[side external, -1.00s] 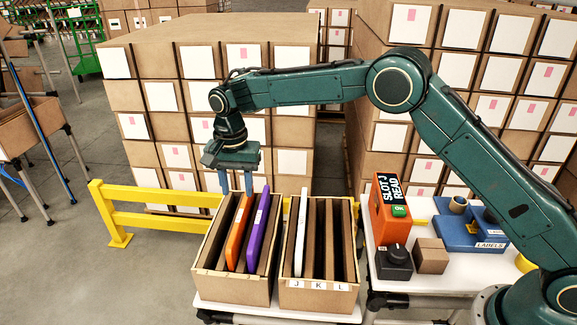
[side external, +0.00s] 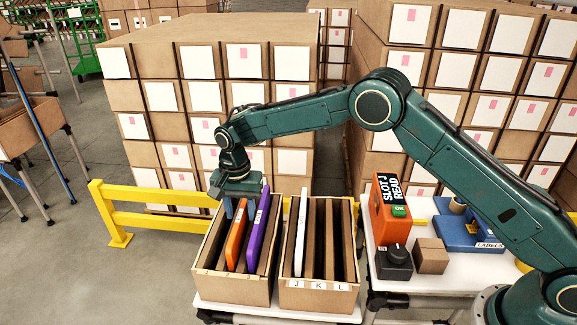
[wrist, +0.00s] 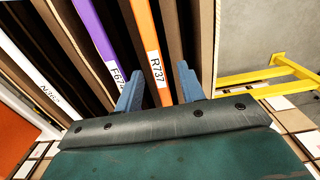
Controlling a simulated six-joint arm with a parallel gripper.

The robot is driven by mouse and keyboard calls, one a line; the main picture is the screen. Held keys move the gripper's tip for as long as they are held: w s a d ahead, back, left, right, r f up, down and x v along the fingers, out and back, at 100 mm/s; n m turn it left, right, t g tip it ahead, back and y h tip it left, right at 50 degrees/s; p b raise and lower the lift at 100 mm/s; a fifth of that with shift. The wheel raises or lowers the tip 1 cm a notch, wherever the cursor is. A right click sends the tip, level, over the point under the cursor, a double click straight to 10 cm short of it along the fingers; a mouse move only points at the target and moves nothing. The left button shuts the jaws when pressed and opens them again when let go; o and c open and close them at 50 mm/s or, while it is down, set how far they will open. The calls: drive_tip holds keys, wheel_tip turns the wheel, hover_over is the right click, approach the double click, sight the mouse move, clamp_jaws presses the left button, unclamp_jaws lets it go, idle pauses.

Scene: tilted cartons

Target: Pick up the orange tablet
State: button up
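The orange tablet (side external: 237,238) stands on edge in a slot of the left carton (side external: 232,288), leaning slightly, with the purple tablet (side external: 258,230) to its right. In the wrist view the orange tablet (wrist: 147,45) carries a label reading R737. My gripper (wrist: 158,88) is open, with one blue finger on each side of the orange tablet's upper end. The finger on the purple side sits in the gap between the two tablets. In the side view my gripper (side external: 240,208) is low over the carton's back part, and its far finger is partly hidden.
A second carton (side external: 318,300) marked J, K, L holds a white tablet (side external: 300,232) close on the right. A yellow rail (side external: 150,218) runs behind. An orange SLOT J READ device (side external: 390,208), a black knob box (side external: 393,262) and a blue labels tray (side external: 462,232) stand on the right table.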

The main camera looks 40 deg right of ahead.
sight(244, 236)
drive_tip(key=shift+f, duration=1.25)
clamp_jaws()
